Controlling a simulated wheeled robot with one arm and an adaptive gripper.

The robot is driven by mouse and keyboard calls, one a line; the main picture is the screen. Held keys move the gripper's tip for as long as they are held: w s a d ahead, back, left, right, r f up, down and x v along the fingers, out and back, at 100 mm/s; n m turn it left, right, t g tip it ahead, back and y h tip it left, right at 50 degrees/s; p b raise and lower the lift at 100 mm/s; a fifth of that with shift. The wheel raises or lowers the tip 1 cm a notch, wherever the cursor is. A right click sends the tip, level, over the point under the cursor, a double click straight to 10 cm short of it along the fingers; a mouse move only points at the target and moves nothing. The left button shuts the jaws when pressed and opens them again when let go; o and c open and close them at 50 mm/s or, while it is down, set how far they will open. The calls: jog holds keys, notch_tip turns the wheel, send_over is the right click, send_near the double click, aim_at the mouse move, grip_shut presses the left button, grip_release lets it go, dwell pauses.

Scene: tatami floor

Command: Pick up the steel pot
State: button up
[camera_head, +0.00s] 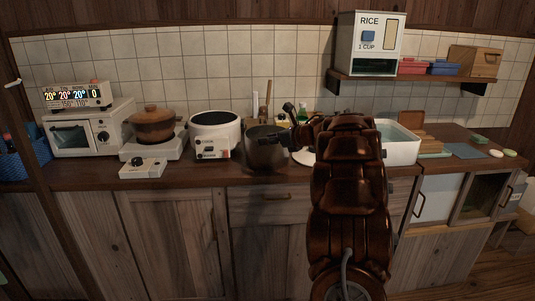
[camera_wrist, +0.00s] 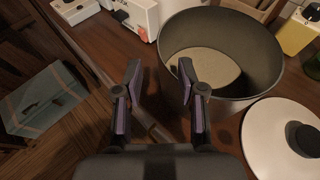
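The steel pot (camera_head: 264,152) stands on the wooden counter, right of the white rice cooker. It is dark grey and upright, and its lid is off. In the wrist view the pot (camera_wrist: 240,91) is open at the top, and its pale inside bottom shows. My gripper (camera_wrist: 160,75) is open and empty, with its fingers apart at the pot's near left side. The right finger overlaps the pot's rim and wall; I cannot tell whether it touches. In the head view my gripper (camera_head: 292,127) is at the pot's upper right, partly hidden by my arm.
A round white lid with a black knob (camera_wrist: 285,145) lies right of the pot. The rice cooker (camera_head: 214,132) stands close on the left. A brown pot (camera_head: 153,124) sits on a stove further left. A white basin (camera_head: 402,150) is right of my arm.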

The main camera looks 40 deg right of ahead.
aim_at(253, 141)
jog(key=x, duration=0.8)
jog(key=shift+p, duration=0.4)
grip_shut()
dwell(0.4)
